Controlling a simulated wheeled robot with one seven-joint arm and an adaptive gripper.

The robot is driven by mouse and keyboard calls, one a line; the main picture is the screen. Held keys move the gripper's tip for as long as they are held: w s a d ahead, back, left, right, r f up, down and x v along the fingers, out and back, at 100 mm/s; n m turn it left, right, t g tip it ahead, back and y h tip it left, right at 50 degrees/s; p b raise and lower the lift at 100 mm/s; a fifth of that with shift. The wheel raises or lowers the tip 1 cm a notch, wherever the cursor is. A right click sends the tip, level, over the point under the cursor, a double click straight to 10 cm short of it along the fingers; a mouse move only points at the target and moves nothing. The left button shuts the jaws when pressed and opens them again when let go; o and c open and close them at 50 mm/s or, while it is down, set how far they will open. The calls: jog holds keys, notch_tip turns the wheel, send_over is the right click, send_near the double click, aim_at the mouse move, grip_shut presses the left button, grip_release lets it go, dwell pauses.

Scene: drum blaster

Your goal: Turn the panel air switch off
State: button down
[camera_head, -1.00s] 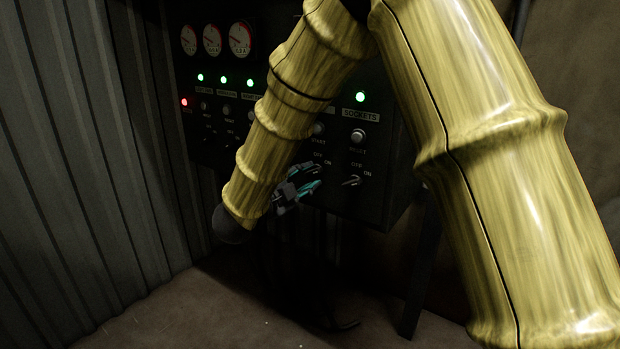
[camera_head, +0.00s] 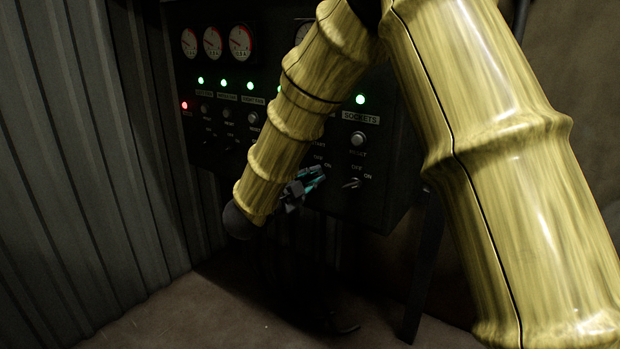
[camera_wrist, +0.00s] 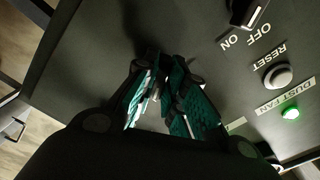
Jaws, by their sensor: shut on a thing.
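The dark control panel (camera_head: 377,205) has green lamps and rows of buttons and OFF/ON switches. My gripper (camera_head: 305,184) is at its lower part, left of the SOCKETS switch (camera_head: 352,183). In the wrist view my gripper (camera_wrist: 162,84) has its teal fingers closed together against the panel. It is shut on a switch lever, mostly hidden between the fingers. An OFF/ON label shows just above it in the head view. The label naming this switch is hidden by my arm, so I cannot read it or tell the lever's position.
The wrist view shows the neighbouring DUST FAN column, with its lever (camera_wrist: 248,12), RESET button (camera_wrist: 278,75) and green lamp (camera_wrist: 290,113). A corrugated wall (camera_head: 80,180) stands at the left. A red lamp (camera_head: 184,105) and gauges (camera_head: 212,43) are on the panel.

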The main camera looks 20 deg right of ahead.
jog(key=shift+r+p, duration=0.2)
jog(key=shift+p, duration=0.35)
jog(key=n+p, duration=1.1)
jog(key=p, duration=0.4)
jog(key=shift+n+p, duration=0.3)
jog(key=shift+p, duration=0.1)
jog(key=shift+f+n, duration=0.1)
jog(key=shift+n, duration=0.2)
jog(key=c, duration=1.5)
grip_release()
jog(key=shift+d, duration=0.1)
jog(key=shift+f, duration=0.1)
jog(key=v, duration=1.2)
